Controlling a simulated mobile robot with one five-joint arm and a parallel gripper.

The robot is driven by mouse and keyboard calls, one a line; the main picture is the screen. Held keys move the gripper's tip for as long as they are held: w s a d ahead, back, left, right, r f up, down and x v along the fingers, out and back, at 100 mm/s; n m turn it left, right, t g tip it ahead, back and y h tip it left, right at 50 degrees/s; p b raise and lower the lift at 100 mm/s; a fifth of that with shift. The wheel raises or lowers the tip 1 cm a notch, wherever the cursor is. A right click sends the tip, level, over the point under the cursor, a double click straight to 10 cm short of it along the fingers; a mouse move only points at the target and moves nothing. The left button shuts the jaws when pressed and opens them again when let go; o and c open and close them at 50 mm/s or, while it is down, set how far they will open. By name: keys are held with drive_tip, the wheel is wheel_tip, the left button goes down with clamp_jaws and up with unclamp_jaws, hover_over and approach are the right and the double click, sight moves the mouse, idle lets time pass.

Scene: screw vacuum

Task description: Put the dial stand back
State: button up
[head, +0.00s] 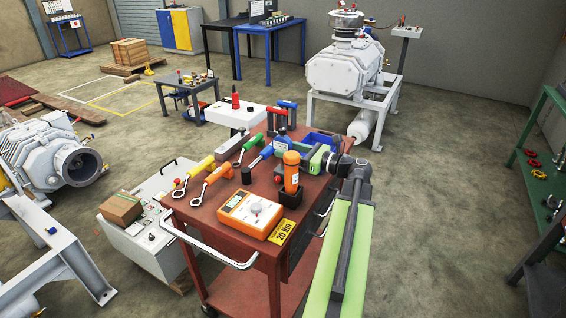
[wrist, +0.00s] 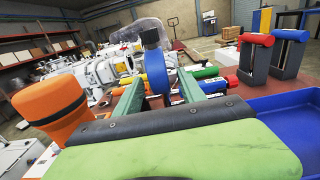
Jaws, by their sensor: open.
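A round blue dial-like piece with a black top, which I take to be the dial stand, stands ahead of my gripper (wrist: 157,92) in the wrist view (wrist: 156,72). In the head view it shows small and partly hidden on the red cart (head: 225,186), near the cart's far side. My gripper is open, its two green fingers to either side of the blue piece's line of sight. I cannot tell whether they touch it. The piece's lower part is hidden.
An orange cylinder on a black base (head: 291,172) stands close beside my arm. An orange meter (head: 250,214), a yellow 20 Nm label (head: 283,232) and several coloured-handled wrenches lie on the cart.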

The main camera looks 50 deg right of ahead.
sight(274, 145)
drive_tip(key=x, duration=0.5)
drive_tip(key=shift+w, duration=0.15)
drive_tip(key=shift+r, duration=0.1)
clamp_jaws()
idle(1.1)
